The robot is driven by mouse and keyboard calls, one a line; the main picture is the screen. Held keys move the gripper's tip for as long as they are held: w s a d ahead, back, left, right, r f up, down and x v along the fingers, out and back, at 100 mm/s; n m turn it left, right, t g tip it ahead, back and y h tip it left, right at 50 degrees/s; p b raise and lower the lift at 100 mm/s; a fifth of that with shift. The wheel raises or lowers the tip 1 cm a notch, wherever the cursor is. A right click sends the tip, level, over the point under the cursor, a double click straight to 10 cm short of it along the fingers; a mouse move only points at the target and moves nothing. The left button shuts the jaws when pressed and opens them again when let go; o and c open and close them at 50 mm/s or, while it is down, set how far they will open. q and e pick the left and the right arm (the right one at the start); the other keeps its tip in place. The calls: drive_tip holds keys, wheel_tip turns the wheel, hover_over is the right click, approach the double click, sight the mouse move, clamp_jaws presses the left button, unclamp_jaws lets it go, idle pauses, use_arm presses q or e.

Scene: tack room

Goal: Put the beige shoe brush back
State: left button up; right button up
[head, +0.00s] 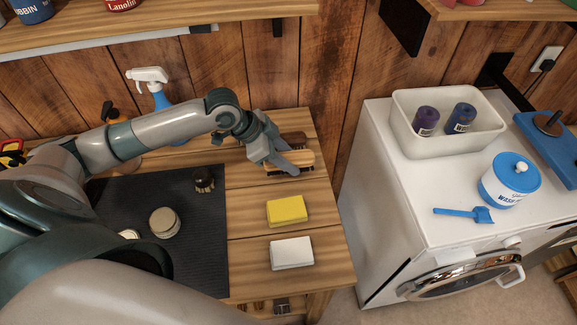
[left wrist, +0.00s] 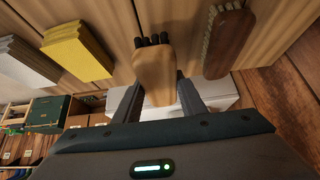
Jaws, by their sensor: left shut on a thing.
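The beige shoe brush (head: 302,159) is at the back right of the wooden bench, with my left gripper (head: 283,163) shut on it. In the left wrist view the beige brush (left wrist: 153,72) sits between the two fingers of my left gripper (left wrist: 160,98), its smooth back toward the camera and dark bristles showing at its far end. I cannot tell whether it touches the bench. A dark brown brush (head: 293,137) lies just behind it; it also shows in the left wrist view (left wrist: 230,42), apart from the beige one. My right gripper is not in view.
A yellow stack (head: 288,210) and a white stack (head: 291,252) lie toward the bench front. A dark mat (head: 205,240) holds a round tin (head: 164,222) and a small dark brush (head: 204,180). A spray bottle (head: 155,90) stands behind. A white washer (head: 400,200) stands right, across a gap.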

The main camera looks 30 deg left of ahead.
use_arm(q)
drive_tip(key=shift+f, duration=0.1)
wheel_tip(320, 180, down, 3)
drive_tip(key=shift+r+p, duration=0.2)
drive_tip(key=shift+p, duration=0.5)
drive_tip(key=shift+f, duration=0.55)
drive_tip(key=shift+f, duration=0.15)
drive_tip(key=o, duration=1.3)
